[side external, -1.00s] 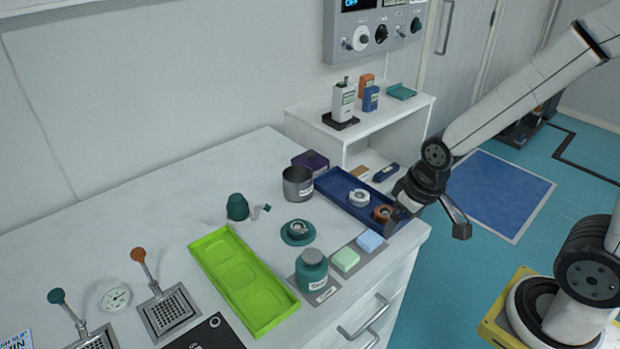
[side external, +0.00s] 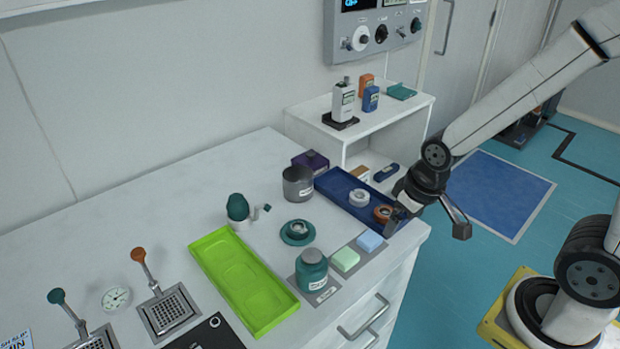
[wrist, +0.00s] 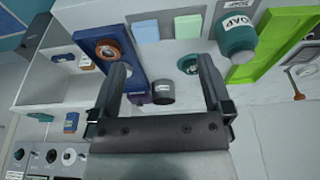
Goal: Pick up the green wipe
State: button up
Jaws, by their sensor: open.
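The green wipe (side external: 345,259) is a pale green folded block on a grey mat at the front right of the white bench. It also shows at the top of the wrist view (wrist: 187,26). A pale blue block (side external: 369,241) lies beside it, and a teal soap bottle (side external: 312,272) stands on its other side. My gripper (side external: 391,228) is near the bench's right edge, by the blue tray and to the right of the wipe. In the wrist view its fingers (wrist: 162,74) are spread apart with nothing held between them.
The blue tray (side external: 337,187) holds a white ring and an orange ring (side external: 383,213). A grey cup (side external: 298,184), a teal round dish (side external: 297,233) and a lime green tray (side external: 220,251) stand on the bench. A white shelf unit (side external: 318,116) stands behind. Bare bench lies at the back left.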

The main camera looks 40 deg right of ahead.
dwell(0.5)
jog(key=m+g, duration=0.3)
jog(key=m, duration=1.5)
send_over(346, 256)
jog(key=shift+a+f, duration=0.15)
jog(key=shift+f, duration=3.1)
jog(key=shift+f, duration=1.3)
jog(key=shift+f, duration=2.6)
